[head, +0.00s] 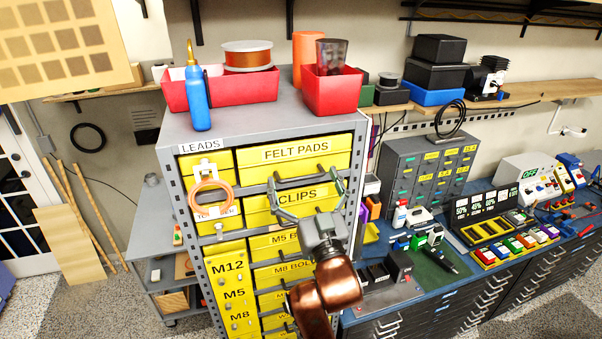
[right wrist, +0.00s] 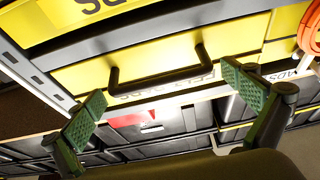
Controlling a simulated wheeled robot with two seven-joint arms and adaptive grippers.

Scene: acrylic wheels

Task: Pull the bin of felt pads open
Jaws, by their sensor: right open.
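The felt pads bin (head: 246,158) is a wide yellow drawer at the top of the grey cabinet, and it looks shut. In the right wrist view its yellow front (right wrist: 85,75) shows upside down, with a black bar handle (right wrist: 160,77) partly over its label. My right gripper (head: 306,184) is open and empty in front of the cabinet, between the felt pads and clips labels in the head view. In the right wrist view its green-padded fingers (right wrist: 165,103) are spread to either side of the handle, not closed on it. My left gripper is not in view.
The clips bin (head: 258,203) lies just below. An orange ring (head: 211,197) hangs at the leads bin (head: 190,161) on the left. Red trays (head: 190,92), a blue bottle (head: 197,98) and a copper spool (head: 248,56) stand on top. A blue workbench (head: 450,270) is at right.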

